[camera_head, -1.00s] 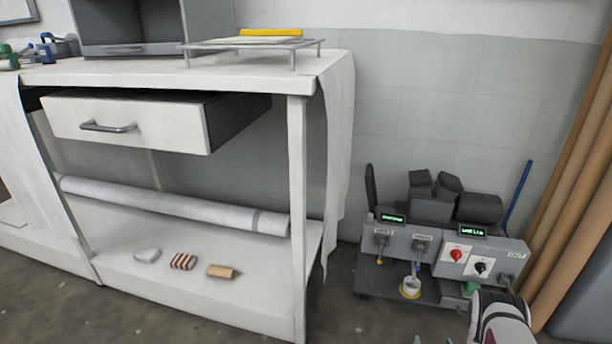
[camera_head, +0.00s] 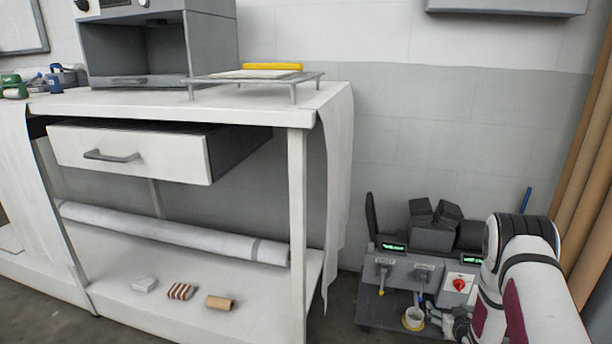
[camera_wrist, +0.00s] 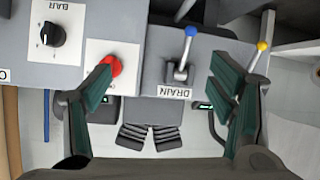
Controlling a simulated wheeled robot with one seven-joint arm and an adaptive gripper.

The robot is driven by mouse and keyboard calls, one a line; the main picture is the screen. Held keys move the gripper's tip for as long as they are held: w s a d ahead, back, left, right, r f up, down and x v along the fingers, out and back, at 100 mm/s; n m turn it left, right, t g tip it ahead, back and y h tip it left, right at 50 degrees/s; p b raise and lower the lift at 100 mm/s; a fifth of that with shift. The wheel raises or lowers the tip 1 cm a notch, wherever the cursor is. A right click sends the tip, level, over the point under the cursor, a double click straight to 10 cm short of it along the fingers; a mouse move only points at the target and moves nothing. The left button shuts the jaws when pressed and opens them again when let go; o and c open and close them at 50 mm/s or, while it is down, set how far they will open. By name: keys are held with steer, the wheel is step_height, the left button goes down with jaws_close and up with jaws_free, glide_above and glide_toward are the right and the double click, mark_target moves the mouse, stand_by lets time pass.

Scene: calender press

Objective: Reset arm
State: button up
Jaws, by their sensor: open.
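My gripper (camera_wrist: 160,110) shows in the wrist view with its two green-padded fingers spread wide apart and nothing between them. Past the fingers is the grey machine with a red knob (camera_wrist: 111,66), a black knob (camera_wrist: 48,36) marked BAR, and a blue-tipped lever (camera_wrist: 183,62) above the label DRAIN. The left finger overlaps the red knob in the picture; I cannot tell whether they touch. In the head view my white arm rises at the lower right, in front of the machine (camera_head: 398,271), and hides its right part.
A white workbench (camera_head: 160,103) with a pulled-out drawer (camera_head: 130,152) stands left. It bears a wire rack (camera_head: 250,79) and an open grey box (camera_head: 135,50). A white roll (camera_head: 170,232) and small items lie on its lower shelf. Brown rolls (camera_head: 592,170) stand at right.

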steer(key=a+r+g, duration=0.2)
steer(key=r, duration=0.8)
steer(key=a+r+g, duration=0.1)
steer(key=a+r, duration=0.1)
steer(key=r, duration=0.9)
steer(key=s+a+r+g, duration=0.3)
steer(key=s+a+r, duration=0.4)
steer(key=s+r, duration=0.45)
steer(key=s+a+r+g+y, duration=0.1)
steer(key=s+a+r, duration=0.35)
steer(key=s, duration=0.35)
steer(key=s+a+r+g, duration=0.2)
steer(key=s+a+r, duration=0.1)
steer(key=s+r, duration=0.35)
steer(key=s+a+r+g+y+p, duration=0.1)
steer(key=s+a, duration=0.2)
steer(key=s, duration=0.9)
steer(key=s+a+g, duration=0.2)
steer(key=s+a, duration=0.1)
steer(key=s, duration=0.9)
step_height(320, 180, up, 40)
steer(key=t+p, duration=0.4)
steer(key=p, duration=3.4)
steer(key=shift+s+n, duration=0.25)
steer(key=shift+n, duration=0.05)
steer(key=shift+a, duration=0.1)
